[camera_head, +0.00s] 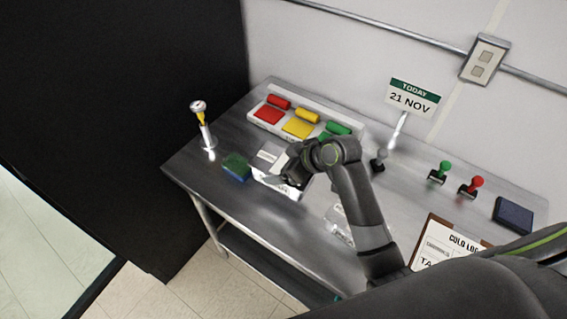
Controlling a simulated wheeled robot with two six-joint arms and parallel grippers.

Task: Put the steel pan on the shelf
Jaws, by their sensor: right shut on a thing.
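My right gripper (284,179) is over the left-middle part of the steel table. It is shut on the edge of a pale, shiny, low container with white labels on top, which looks like the steel pan (266,160). My gripper and wrist hide much of the pan's right side. I cannot tell whether the pan touches the table. A lower shelf (262,252) shows in part under the table. My left gripper is not in view.
The table (190,170) holds a blue-green block (236,166), a thermometer-like stand (203,125), a tray of red, yellow and green pieces (257,121), stamps (440,172), a dark blue pad (513,215), a clipboard (437,246), a clear container (337,226) and a date sign (413,97).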

